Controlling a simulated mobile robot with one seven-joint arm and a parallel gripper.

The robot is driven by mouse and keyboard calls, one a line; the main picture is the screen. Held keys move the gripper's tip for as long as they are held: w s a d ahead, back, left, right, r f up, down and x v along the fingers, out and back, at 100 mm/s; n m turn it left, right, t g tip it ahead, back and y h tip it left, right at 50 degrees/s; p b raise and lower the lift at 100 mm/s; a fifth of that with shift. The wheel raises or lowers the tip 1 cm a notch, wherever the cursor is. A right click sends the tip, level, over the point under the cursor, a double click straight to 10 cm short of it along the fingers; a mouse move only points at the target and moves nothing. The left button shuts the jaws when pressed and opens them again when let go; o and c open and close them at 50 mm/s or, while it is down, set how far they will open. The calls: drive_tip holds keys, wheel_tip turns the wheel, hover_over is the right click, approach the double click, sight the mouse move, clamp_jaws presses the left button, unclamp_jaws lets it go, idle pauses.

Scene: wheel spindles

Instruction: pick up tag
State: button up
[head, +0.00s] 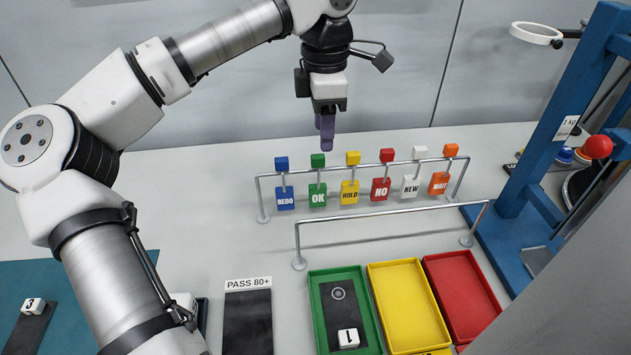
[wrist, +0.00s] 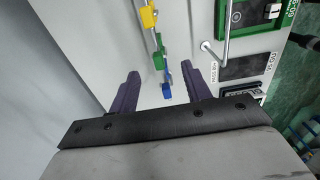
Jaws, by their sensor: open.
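Several coloured tags with square tops hang along a rear metal rail (head: 262,195): blue REDO (head: 286,199), green OK (head: 318,195), yellow HOLD (head: 349,192), red NO (head: 380,189), white NEW (head: 411,187) and orange WAIT (head: 439,184). My gripper (head: 326,146) is open and empty, pointing down, near the green and yellow tags in the picture and apart from them. In the wrist view my gripper (wrist: 160,70) shows its two purple fingers spread. The blue tag (wrist: 167,91) and green tag (wrist: 158,61) appear between them, the yellow tag (wrist: 148,17) further up.
A bare front rail (head: 390,224) stands before the tags. Green (head: 317,325), yellow (head: 405,305) and red trays (head: 463,290) lie nearer; the green one holds a dark piece marked 1. A PASS 80+ panel (head: 248,320) lies left. A blue frame (head: 560,130) stands right.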

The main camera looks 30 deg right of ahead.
sight(320, 155)
wheel_tip(320, 155, down, 4)
drive_tip(key=shift+r, duration=0.2)
drive_tip(key=shift+w+a+f+p, duration=0.15)
drive_tip(key=shift+f+p, duration=0.55)
drive_tip(key=shift+f, duration=0.7)
drive_tip(key=shift+w+d+f+p, duration=0.1)
drive_tip(key=shift+f+p, duration=0.6)
drive_tip(key=shift+f, duration=0.65)
drive_tip(key=shift+c, duration=0.3)
drive_tip(key=c, duration=1)
